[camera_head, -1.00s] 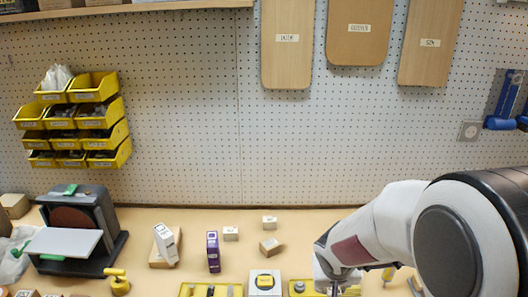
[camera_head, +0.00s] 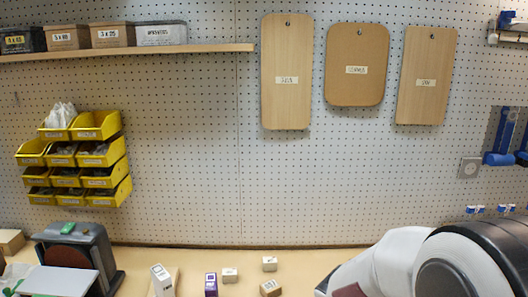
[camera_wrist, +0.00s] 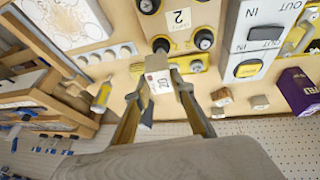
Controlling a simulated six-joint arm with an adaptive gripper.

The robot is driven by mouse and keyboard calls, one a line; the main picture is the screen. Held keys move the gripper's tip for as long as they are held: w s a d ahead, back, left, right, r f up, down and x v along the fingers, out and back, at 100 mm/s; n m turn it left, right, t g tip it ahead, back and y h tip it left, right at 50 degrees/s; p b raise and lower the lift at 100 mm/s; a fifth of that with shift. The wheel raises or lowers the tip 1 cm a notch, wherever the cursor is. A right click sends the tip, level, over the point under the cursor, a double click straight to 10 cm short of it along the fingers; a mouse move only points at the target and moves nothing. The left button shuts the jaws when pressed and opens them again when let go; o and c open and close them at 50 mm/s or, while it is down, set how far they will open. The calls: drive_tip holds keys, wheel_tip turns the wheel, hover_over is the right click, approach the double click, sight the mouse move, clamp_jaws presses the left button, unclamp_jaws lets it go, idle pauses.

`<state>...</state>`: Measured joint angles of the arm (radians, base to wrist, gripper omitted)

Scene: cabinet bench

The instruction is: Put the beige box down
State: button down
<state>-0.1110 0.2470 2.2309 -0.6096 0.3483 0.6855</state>
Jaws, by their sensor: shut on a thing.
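The beige box (camera_wrist: 158,82), small and with a printed label on its face, is between the fingertips of my gripper (camera_wrist: 161,88) in the wrist view. The fingers press on it from both sides. In the head view my arm is at the lower right, and my gripper and the held box are out of the picture.
Several small beige boxes, one here (camera_head: 269,263), stand on the bench beside a purple box (camera_head: 211,284) and a white box (camera_head: 162,281). A button box (camera_wrist: 250,50) stands near the control unit. A sander-like machine (camera_head: 80,250) is at left. Yellow bins (camera_head: 95,155) hang on the pegboard.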

drive_tip(key=shift+a, duration=0.1)
idle(0.4)
drive_tip(key=shift+s+a+f, duration=0.1)
drive_tip(key=shift+a+f, duration=0.05)
drive_tip(key=shift+f, duration=0.3)
drive_tip(key=shift+w+a+f, duration=0.2)
drive_tip(key=shift+a+f, duration=0.05)
drive_tip(key=shift+f, duration=0.05)
drive_tip(key=w+a+r, duration=0.1)
drive_tip(key=w+a, duration=0.4)
drive_tip(key=w, duration=0.4)
drive_tip(key=w+a+r+y, duration=0.1)
drive_tip(key=w+a, duration=0.5)
drive_tip(key=w, duration=0.2)
drive_tip(key=shift+w+r+y, duration=0.25)
drive_tip(key=shift+w+y, duration=0.05)
drive_tip(key=shift+w, duration=0.1)
drive_tip(key=shift+f, duration=0.1)
drive_tip(key=shift+f, duration=3.05)
